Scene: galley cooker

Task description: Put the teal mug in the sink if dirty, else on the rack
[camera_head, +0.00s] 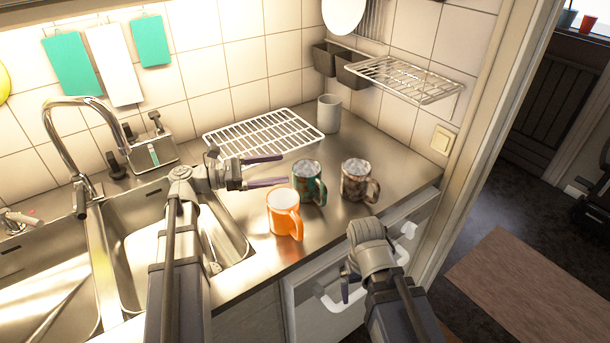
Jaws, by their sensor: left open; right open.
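The teal mug (309,186) stands upright on the steel counter, its handle to the right. Its inside shows pale and dark patches; I cannot tell whether these are dirt. My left gripper (285,170) is open and empty, its fingers pointing right, with the tips just left of the teal mug. My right gripper (345,284) is open and low in front of the counter's drawer front, away from the mugs. The sink (96,262) has two basins at the left, partly hidden by my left arm. A white wire rack (232,140) lies on the counter behind the mugs.
An orange mug (282,214) stands close in front of the teal mug, and a brown mottled mug (356,184) stands to its right. A grey-white cup (329,113) is beside the rack. A metal wall shelf (405,80) hangs above. A tap (77,103) arches over the sink.

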